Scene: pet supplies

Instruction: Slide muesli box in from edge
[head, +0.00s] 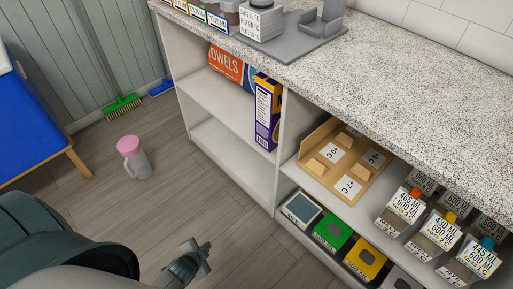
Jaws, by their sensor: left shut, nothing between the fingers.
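A tall purple and yellow box (267,112), which appears to be the muesli box, stands upright on the upper shelf (222,103) of the open cabinet. It is close to the shelf's front edge, beside the vertical divider at its right. Whether its base overhangs the edge is hard to tell. My left gripper (200,256) is low in front of the cabinet, over the floor. It is shut and empty, well apart from the box. My right gripper is not in view.
An orange and blue towels pack (228,66) lies behind the box. A speckled countertop (380,95) extends above. Right of the divider are a wooden tray (318,143) and several labelled containers (405,206). A pink-lidded jug (134,157) stands on the floor, which has free room around it.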

